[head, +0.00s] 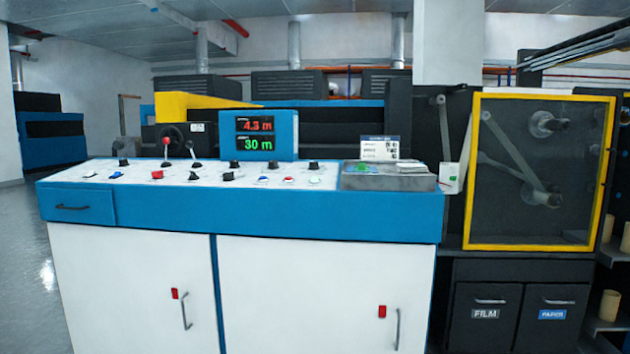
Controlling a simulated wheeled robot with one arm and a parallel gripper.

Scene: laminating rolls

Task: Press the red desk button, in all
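In the head view a white-topped control desk (215,178) with a blue front stands ahead. A small red button (157,175) sits on the left part of its top, in the front row of controls. A lever with a red ball knob (166,142) rises just behind it. Several black knobs and small blue, white and green controls share the top. They are small, and their exact shapes are hard to tell. My gripper is not in view, and nothing covers the red button.
A blue display box (267,153) reading 4.3 m and 30 m stands at the desk's back. A grey tray (390,181) sits at the right end. A yellow-framed machine window (540,246) is further right. Open floor (25,260) shows at the left.

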